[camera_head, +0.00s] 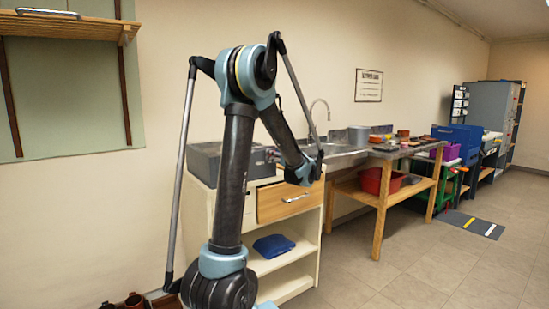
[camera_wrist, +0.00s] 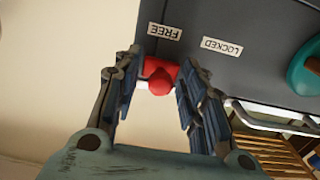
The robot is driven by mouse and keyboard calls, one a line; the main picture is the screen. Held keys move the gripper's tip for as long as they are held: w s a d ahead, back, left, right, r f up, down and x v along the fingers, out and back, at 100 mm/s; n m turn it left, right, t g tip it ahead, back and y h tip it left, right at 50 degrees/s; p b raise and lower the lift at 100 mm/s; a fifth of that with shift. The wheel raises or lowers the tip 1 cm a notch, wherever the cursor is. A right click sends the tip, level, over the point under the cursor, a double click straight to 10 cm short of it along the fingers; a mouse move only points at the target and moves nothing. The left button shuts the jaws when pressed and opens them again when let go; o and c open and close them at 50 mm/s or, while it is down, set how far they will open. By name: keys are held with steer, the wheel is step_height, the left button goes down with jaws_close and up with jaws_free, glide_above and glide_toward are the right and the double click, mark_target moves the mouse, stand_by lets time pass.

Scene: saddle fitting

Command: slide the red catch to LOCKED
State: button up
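The red catch (camera_wrist: 161,76) shows in the wrist view on the face of a dark grey case (camera_wrist: 235,72), just below the FREE label (camera_wrist: 164,31). The LOCKED label (camera_wrist: 221,46) is to its right. My gripper (camera_wrist: 161,60) is open, with one finger on each side of the catch. A gap shows between the knob and the fingers lower down; whether the fingertips touch the catch I cannot tell. In the head view, the grey case (camera_head: 205,163) sits on the cabinet top and my gripper (camera_head: 274,156) is at its right end. The catch is not discernible there.
A teal rounded part (camera_wrist: 306,67) is on the case at the right of the wrist view. The wooden drawer front (camera_head: 290,199) is below the case. A sink counter (camera_head: 340,150) adjoins on the right. Open floor (camera_head: 400,270) lies in front.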

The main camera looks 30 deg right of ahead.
mark_target(260, 154)
steer(key=shift+c, duration=0.6)
jaws_close()
steer(key=shift+s+a, duration=0.15)
steer(key=shift+a, duration=1.35)
steer(key=shift+s+a, duration=0.1)
steer(key=shift+a, duration=1.4)
steer(key=shift+o, duration=0.6)
jaws_free()
steer(key=shift+a, duration=0.1)
steer(key=shift+s, duration=0.2)
steer(key=s+d, duration=0.1)
steer(key=s, duration=1)
steer(key=shift+s, duration=0.25)
